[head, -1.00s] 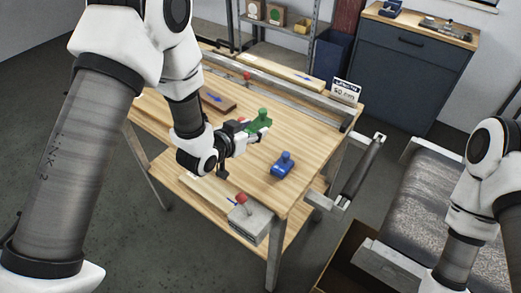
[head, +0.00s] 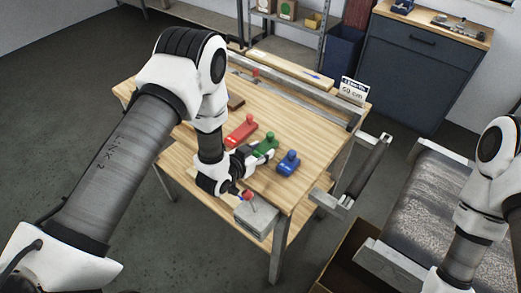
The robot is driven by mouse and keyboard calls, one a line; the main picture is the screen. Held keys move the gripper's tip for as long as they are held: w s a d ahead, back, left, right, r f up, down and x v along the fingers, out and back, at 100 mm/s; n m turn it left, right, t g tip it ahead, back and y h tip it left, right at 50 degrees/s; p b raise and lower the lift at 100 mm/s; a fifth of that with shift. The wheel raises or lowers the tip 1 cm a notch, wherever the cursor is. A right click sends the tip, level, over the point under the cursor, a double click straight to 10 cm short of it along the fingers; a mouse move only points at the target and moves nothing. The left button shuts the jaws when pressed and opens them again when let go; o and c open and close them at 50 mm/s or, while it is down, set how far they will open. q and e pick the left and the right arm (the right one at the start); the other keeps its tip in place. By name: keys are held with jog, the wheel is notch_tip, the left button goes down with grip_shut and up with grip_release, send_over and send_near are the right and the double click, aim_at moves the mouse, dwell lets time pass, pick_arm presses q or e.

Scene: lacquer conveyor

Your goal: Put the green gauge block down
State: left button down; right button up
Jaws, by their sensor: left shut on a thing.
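The green gauge block (head: 268,143), with a rounded knob on top, is at my left gripper (head: 254,152) over the right part of the wooden table (head: 276,105). My left gripper is shut on it, and the fingers hide part of its lower side. I cannot tell whether its base touches the tabletop.
A grey metal box (head: 257,217) with a red-knobbed lever is at the table's front corner. A brown piece (head: 236,102) lies behind the red block. A rail (head: 290,92) and a "50 cm" sign (head: 353,91) stand at the back. A roller (head: 368,165) is at the right.

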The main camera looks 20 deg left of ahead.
pick_arm(q)
jog(key=c, duration=0.6)
grip_release()
